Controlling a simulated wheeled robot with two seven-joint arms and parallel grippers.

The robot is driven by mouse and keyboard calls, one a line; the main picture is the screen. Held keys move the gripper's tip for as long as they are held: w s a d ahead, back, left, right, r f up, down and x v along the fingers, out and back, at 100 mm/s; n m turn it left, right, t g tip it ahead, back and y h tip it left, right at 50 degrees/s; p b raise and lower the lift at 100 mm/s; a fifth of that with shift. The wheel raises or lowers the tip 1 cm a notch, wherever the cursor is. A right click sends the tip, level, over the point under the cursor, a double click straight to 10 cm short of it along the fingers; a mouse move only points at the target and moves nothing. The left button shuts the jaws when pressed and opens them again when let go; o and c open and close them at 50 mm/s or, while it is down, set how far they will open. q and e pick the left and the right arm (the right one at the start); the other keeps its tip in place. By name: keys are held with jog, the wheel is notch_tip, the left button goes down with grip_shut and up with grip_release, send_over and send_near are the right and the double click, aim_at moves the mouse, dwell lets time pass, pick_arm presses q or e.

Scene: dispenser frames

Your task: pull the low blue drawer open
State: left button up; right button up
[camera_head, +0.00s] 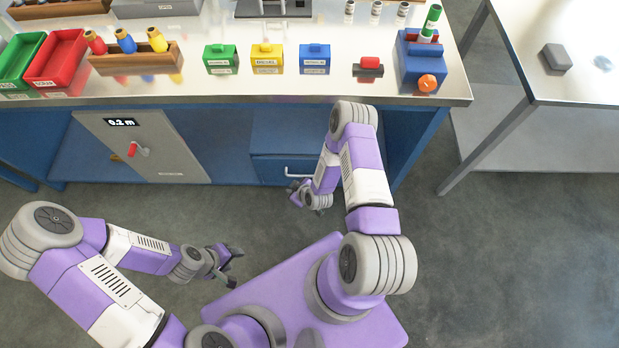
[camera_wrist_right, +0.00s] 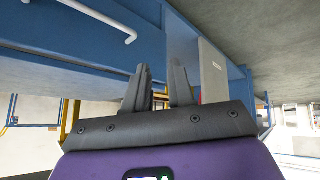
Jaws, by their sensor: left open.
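The low blue drawer (camera_head: 270,168) is under the workbench, with a pale bar handle (camera_head: 300,174) on its front. Its front and handle (camera_wrist_right: 105,20) also show at the upper left in the right wrist view. I see no clear gap at the drawer front. My right gripper (camera_head: 292,192) is just in front of and below the handle in the head view. In the right wrist view its fingers (camera_wrist_right: 162,75) are apart and empty, with the handle off to their left. My left gripper (camera_head: 236,268) is open and empty, over the floor away from the bench.
A grey cabinet door (camera_head: 165,155) with a red handle (camera_head: 132,149) is left of the drawer. Red and green bins, small labelled boxes and a blue holder (camera_head: 412,68) stand on the benchtop. A side table (camera_head: 570,85) is at right. The floor ahead is clear.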

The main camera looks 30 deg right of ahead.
aim_at(307, 176)
jog(key=d+f+n+t+h+b, duration=0.45)
jog(key=d+f+n+t, duration=0.4)
jog(key=f+n, duration=0.3)
jog(key=shift+m+g+y, duration=0.25)
jog(key=shift+m, duration=0.2)
jog(key=b+x, duration=0.1)
jog(key=x, duration=0.1)
jog(key=b+x, duration=0.1)
jog(key=x, duration=0.2)
jog(key=b+x, duration=0.1)
jog(key=x, duration=0.2)
jog(key=shift+s+d+f, duration=0.1)
jog(key=shift+d+f, duration=0.1)
jog(key=shift+d, duration=0.15)
pick_arm(q)
notch_tip(307, 176, down, 9)
jog(key=shift+r, duration=0.1)
pick_arm(e)
grip_shut()
